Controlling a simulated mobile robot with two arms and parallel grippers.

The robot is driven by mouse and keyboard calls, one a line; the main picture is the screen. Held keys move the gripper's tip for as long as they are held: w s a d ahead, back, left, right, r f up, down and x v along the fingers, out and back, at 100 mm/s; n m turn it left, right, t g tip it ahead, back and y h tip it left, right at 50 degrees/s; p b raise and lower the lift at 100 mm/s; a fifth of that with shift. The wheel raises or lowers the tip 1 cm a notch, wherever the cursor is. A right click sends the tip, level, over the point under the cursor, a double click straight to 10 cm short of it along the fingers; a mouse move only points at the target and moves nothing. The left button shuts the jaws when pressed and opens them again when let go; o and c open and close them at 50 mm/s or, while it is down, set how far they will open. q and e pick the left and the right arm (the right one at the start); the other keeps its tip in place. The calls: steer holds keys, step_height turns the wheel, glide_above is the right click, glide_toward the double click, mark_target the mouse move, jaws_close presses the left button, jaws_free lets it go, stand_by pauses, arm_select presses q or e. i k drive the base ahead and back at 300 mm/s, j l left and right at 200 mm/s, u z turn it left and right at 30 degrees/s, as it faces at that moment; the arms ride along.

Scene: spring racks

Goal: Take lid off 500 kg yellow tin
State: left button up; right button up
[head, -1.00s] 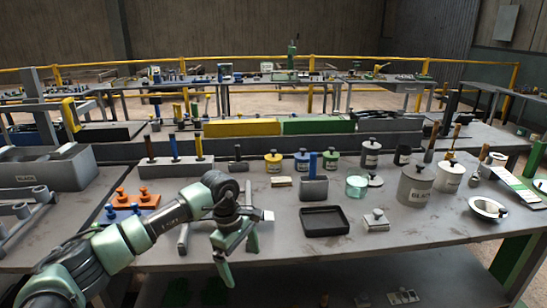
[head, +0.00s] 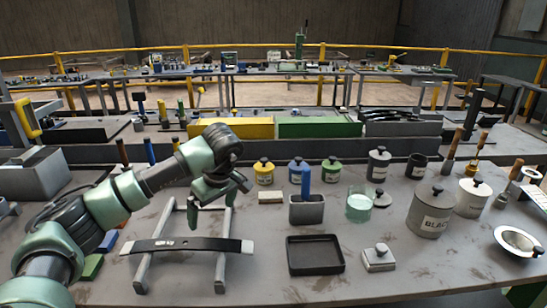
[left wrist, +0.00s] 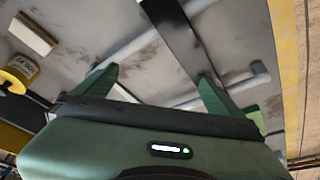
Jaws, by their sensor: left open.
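The yellow tin (head: 264,177) stands upright on the bench, left of a blue and a green tin. Its yellow lid with a dark knob (head: 263,160) sits on top. The tin also shows partly at the left edge of the left wrist view (left wrist: 20,72). My left gripper (head: 220,200) is open and empty, above the bench, left of and nearer than the tin, and does not touch it. Its two spread fingers show in the left wrist view (left wrist: 158,92). My right gripper is not in view.
A dark leaf spring (head: 180,245) lies across a grey rack (head: 221,265) below my left gripper. A cream block (head: 271,197) lies in front of the yellow tin. The blue tin (head: 298,170), a grey holder (head: 306,210) and a black tray (head: 315,256) stand to the right.

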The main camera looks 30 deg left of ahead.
mark_target(264, 165)
steer(key=i, duration=1.25)
